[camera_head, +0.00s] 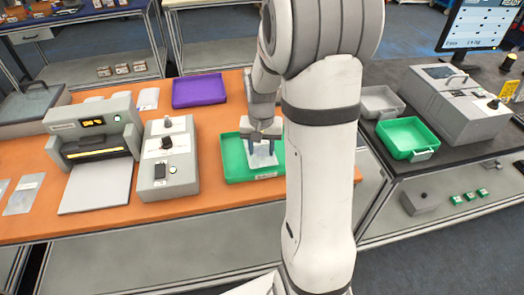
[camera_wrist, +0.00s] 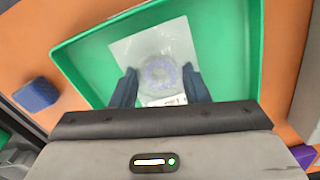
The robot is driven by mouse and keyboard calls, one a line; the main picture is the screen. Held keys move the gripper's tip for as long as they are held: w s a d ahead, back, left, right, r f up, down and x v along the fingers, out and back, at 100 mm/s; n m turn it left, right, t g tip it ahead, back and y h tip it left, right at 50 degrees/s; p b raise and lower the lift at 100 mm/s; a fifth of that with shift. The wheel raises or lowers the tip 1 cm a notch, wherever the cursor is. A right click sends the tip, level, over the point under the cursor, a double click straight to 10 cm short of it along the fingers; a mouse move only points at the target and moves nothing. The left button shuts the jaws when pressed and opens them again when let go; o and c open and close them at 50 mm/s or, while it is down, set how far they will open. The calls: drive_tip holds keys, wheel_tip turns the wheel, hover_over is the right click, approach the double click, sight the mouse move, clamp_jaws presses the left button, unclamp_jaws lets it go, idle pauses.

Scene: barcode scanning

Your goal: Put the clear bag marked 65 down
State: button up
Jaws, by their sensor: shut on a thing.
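A clear bag (camera_wrist: 150,50) with a round pale item inside and a white label is between the fingers of my gripper (camera_wrist: 158,88). I cannot read the number on the label. In the head view my gripper (camera_head: 261,146) points down over the green tray (camera_head: 236,167) on the orange table, with the bag (camera_head: 262,159) at its fingertips. The wrist view shows the green tray (camera_wrist: 82,82) around the bag. My gripper is shut on the bag. I cannot tell whether the bag touches the tray floor. My arm hides the tray's right part in the head view.
A purple tray (camera_head: 199,90) lies behind the green one. A grey control box (camera_head: 166,170) and a machine with a lit slot (camera_head: 95,140) stand to the left. On the dark table at right are another green tray (camera_head: 408,137) and a grey tray (camera_head: 379,101).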

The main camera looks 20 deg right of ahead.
sight(261, 151)
drive_tip(key=shift+f, duration=0.95)
drive_tip(key=shift+f, duration=0.2)
drive_tip(key=o, duration=1.1)
drive_tip(key=shift+r, duration=0.15)
wheel_tip(261, 151, up, 11)
drive_tip(key=s+a+r+n+t, duration=0.1)
drive_tip(key=s+a, duration=0.2)
drive_tip(key=s, duration=0.2)
drive_tip(key=s+a+r+n+t, duration=0.1)
drive_tip(key=s+a+n, duration=0.1)
drive_tip(key=s, duration=0.4)
drive_tip(key=s+a+r+n+t, duration=0.1)
drive_tip(key=s+a+r+n, duration=0.1)
drive_tip(key=s+a, duration=0.2)
drive_tip(key=shift+s+r, duration=0.1)
drive_tip(key=shift+s, duration=0.95)
